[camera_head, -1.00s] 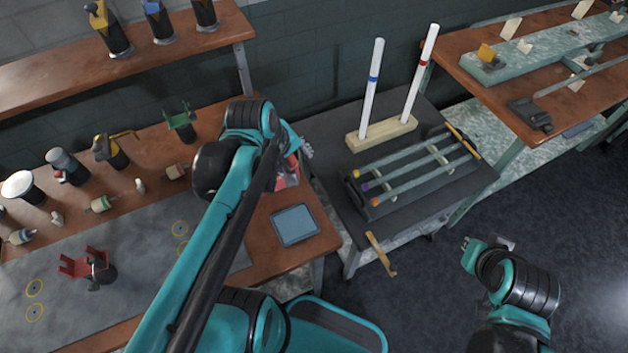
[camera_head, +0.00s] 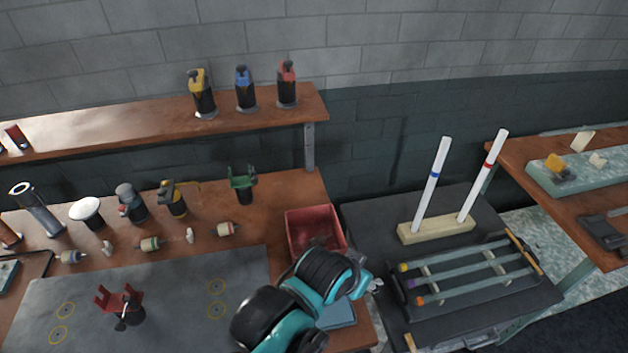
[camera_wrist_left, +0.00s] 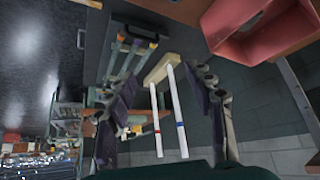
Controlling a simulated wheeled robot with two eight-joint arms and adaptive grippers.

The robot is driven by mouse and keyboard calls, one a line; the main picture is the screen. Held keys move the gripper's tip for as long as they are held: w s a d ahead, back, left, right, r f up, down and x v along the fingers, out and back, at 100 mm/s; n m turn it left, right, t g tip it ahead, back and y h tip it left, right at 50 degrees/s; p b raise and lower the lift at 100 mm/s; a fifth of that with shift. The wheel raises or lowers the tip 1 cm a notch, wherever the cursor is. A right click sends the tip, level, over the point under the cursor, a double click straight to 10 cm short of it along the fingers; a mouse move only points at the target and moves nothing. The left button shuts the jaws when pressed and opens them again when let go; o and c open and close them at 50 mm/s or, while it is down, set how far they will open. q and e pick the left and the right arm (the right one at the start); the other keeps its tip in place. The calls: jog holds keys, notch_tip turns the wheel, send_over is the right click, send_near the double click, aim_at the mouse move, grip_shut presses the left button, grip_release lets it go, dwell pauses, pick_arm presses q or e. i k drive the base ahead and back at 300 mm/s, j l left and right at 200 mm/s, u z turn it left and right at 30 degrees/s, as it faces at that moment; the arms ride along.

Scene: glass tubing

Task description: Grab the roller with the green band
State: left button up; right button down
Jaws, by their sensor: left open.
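Several small pale rollers lie on the brown workbench (camera_head: 280,205) at the left in the head view. The middle roller (camera_head: 150,243) seems to have a green band, though it is small in the picture. The left roller (camera_head: 70,257) has a bluish band and the right roller (camera_head: 228,229) a reddish one. My left gripper (camera_head: 374,284) is well to the right of them, by the bench's right end and the black cart. The left wrist view shows this gripper (camera_wrist_left: 165,88) open with nothing between its fingers. My right gripper is out of view.
A red bin (camera_head: 316,228) stands near my left arm. Small white pieces (camera_head: 190,235) stand near the rollers, with tools (camera_head: 130,203) behind. A grey mat (camera_head: 170,300) with a red holder (camera_head: 120,302) is in front. The black cart (camera_head: 385,225) carries glass tubes.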

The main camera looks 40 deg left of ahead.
aim_at(152, 245)
jog(key=u, duration=0.5)
jog(key=l+u, duration=0.1)
jog(key=u, duration=0.9)
jog(key=k+u, duration=0.1)
jog(key=u, duration=0.9)
jog(key=i+u, duration=0.2)
jog(key=i+j+z, duration=0.2)
jog(key=j, duration=0.15)
jog(key=i+j+z, duration=0.2)
jog(key=j, duration=0.15)
